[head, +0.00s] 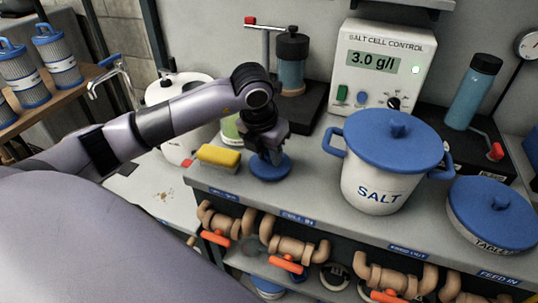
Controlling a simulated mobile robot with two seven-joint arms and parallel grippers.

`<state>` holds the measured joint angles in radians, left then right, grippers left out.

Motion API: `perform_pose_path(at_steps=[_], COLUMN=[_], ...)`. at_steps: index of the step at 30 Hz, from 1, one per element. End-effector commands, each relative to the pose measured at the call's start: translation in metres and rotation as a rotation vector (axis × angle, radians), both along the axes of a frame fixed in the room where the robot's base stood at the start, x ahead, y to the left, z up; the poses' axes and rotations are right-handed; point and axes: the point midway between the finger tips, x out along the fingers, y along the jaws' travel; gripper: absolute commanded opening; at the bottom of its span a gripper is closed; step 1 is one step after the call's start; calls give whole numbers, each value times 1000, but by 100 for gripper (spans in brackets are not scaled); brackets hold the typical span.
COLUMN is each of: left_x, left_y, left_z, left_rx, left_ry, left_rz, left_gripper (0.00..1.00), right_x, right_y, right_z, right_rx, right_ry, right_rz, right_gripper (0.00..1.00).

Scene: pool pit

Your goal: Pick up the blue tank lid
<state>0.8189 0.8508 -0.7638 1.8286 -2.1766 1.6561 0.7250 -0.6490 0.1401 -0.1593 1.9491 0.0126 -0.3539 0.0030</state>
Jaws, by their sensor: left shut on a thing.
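A small round blue tank lid (271,172) is at the front of the grey counter, left of the salt pot. My left gripper (269,155) comes down on it from above and is shut on its top; the fingertips and the grip are partly hidden. The lid looks level; I cannot tell whether it touches the counter. My right gripper is out of view.
A yellow sponge (217,157) lies close left of the gripper. A white salt pot (376,186) with a blue lid stands to the right, then a blue-lidded tablet tub (492,213). A control box (382,65) stands behind. Pipes with orange-handled valves (287,264) run below the counter edge.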

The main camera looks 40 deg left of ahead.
Motion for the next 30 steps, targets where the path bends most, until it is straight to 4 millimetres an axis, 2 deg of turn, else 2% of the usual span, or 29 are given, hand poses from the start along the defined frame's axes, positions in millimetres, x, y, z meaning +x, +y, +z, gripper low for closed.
perform_pose_path(at_steps=[5,8,15,21,24,30], left_x=[1,1,1,1,0,0], left_y=[0,0,0,0,0,0], left_z=[23,43,114,162,178,193], left_rx=[-1,-1,0,0,1,1], left_ry=[-7,-8,-9,-6,-4,-2], left_rz=[0,0,-1,0,0,1], left_gripper=[0,0,0,0,0,0], right_x=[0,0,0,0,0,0], right_y=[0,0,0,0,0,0], right_z=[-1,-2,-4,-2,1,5], right_rx=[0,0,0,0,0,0], right_ry=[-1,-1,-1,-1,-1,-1], right_rz=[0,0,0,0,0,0], right_gripper=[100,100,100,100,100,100])
